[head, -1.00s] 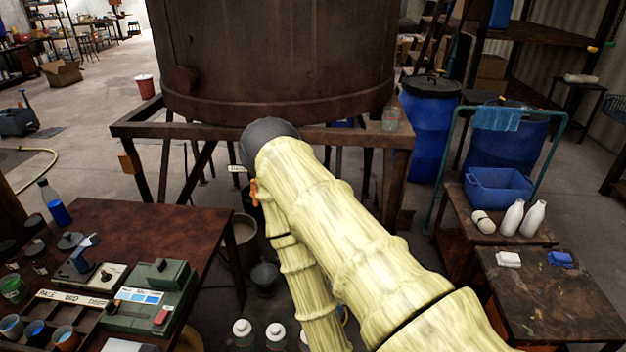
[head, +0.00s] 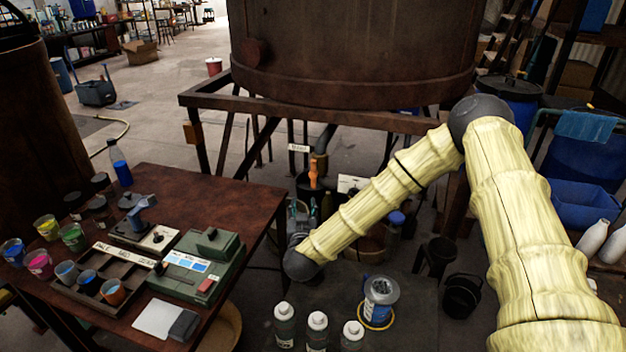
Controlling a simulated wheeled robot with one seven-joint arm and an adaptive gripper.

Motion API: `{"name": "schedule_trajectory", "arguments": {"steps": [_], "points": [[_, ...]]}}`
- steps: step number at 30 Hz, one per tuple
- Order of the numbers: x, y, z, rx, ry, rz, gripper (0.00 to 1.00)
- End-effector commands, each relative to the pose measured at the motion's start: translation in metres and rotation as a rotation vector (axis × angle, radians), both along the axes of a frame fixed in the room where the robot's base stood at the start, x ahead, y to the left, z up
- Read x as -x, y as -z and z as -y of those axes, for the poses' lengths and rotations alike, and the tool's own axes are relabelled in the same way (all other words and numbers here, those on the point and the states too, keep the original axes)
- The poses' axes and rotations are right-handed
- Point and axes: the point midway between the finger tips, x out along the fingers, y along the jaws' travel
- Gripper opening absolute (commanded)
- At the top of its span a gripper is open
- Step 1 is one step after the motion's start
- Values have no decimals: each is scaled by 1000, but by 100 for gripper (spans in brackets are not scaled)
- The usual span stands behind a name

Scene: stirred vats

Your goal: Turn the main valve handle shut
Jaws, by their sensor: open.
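An orange handle (head: 314,172) stands upright on the dark pipe (head: 320,150) below the large rusty vat (head: 350,50). A small white tag (head: 298,148) hangs beside it; its lettering is too small to read surely. My gripper (head: 301,207) is open and empty, with its fingers pointing up and away from me. In the picture it is just below and slightly left of the orange handle, apart from it. The lower part of the valve is partly hidden behind dark containers and my gripper.
The vat's rusty frame (head: 215,101) surrounds the pipe area. A brown table (head: 230,195) at left holds cups, a green device (head: 200,262) and a small lever device (head: 140,225). White-capped bottles (head: 317,328) and a blue-labelled tin (head: 380,300) stand in front. Black buckets (head: 461,295) are at right.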

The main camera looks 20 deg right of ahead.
Motion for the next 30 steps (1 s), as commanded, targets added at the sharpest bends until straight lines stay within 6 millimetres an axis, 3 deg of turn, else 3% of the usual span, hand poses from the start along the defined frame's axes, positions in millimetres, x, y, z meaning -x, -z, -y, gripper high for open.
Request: {"name": "schedule_trajectory", "arguments": {"steps": [3,7,30], "points": [[-16,-27,20,22,75,62,40],[-23,-39,29,32,106,86,40],[-114,-40,67,32,105,85,40]]}}
